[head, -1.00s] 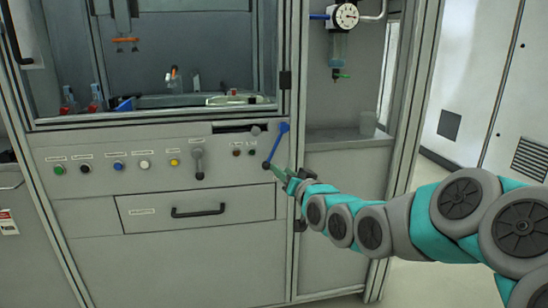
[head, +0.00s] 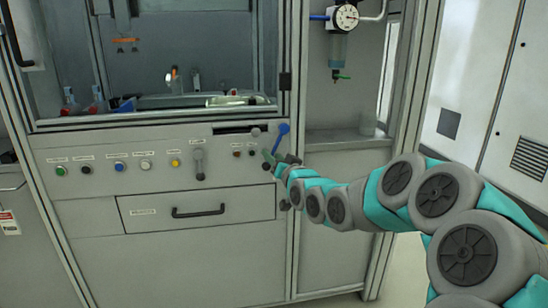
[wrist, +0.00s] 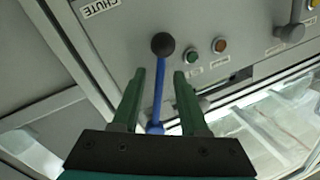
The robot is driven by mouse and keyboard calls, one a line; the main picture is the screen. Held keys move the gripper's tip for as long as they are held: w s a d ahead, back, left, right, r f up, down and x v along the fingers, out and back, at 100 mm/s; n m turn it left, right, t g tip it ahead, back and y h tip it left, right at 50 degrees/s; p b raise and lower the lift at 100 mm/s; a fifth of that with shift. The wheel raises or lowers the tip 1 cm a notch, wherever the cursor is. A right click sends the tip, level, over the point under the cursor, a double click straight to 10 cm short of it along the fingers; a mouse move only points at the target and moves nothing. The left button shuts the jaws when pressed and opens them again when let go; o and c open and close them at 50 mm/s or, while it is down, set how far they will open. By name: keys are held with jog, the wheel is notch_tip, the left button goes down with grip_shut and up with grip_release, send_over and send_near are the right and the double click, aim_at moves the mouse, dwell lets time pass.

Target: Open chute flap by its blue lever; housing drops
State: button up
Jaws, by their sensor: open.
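The blue lever (head: 283,134) is on the right end of the cabinet's front panel in the head view, its lower part hidden by my gripper (head: 269,158). My green-fingered gripper (wrist: 160,75) is open. The lever's shaft shows between its fingers with a gap on both sides, and the knob shows past the fingertips. I cannot make out the chute flap or a housing for certain.
A grey lever (head: 198,163) and a row of buttons (head: 119,166) are on the panel to the left. A dark slot (head: 236,129) lies above. A drawer (head: 243,210) with a black handle (head: 198,211) is below, and a pressure gauge (head: 346,16) stands higher at right.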

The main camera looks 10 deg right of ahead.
grip_shut()
dwell(1.4)
